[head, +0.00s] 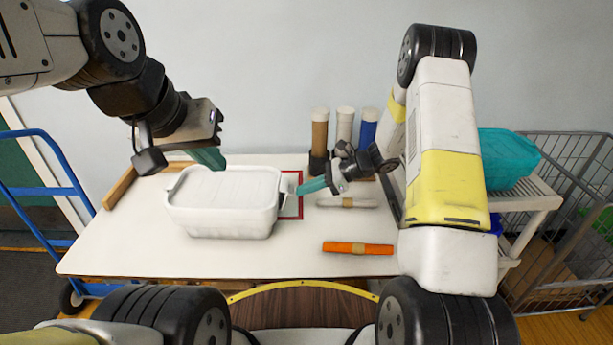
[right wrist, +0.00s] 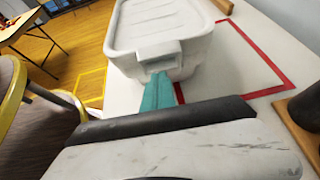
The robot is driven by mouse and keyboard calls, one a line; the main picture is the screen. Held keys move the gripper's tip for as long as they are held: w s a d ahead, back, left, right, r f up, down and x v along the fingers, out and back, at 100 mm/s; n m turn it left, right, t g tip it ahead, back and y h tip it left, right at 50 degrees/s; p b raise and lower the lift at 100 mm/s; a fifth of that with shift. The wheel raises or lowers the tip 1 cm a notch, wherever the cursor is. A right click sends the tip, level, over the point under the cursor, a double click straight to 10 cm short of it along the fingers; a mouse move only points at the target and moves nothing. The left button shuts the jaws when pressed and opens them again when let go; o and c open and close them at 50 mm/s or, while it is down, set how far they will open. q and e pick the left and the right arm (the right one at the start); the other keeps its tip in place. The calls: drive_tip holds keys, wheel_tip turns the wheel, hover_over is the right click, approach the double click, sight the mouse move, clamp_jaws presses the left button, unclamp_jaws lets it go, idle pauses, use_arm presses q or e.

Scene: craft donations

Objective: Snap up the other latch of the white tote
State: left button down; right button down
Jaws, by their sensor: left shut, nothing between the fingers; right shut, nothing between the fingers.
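The white tote (head: 222,222) stands on the white table with its lid (head: 225,182) on. A white latch (head: 284,190) juts out at the tote's right end; in the right wrist view the latch (right wrist: 158,54) is at the lid's edge. My right gripper (head: 301,189) is shut and empty, its teal fingertips just outside that latch and close below it in the right wrist view (right wrist: 158,80). Whether they touch is unclear. My left gripper (head: 212,160) is shut and empty, above the tote's back edge. The tote's left-end latch cannot be made out.
A red outline (head: 299,205) is marked on the table under the tote's right part. An orange roll (head: 357,248) and a pale roll (head: 347,202) lie to the right. Several upright tubes (head: 345,125) stand behind. A wire cart (head: 565,215) is at far right.

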drive_tip(key=shift+a+r+h, duration=0.75)
drive_tip(key=shift+r+h, duration=0.05)
drive_tip(key=shift+h, duration=0.2)
drive_tip(key=shift+a+r, duration=0.25)
drive_tip(key=shift+a, duration=0.05)
drive_tip(key=shift+r, duration=0.1)
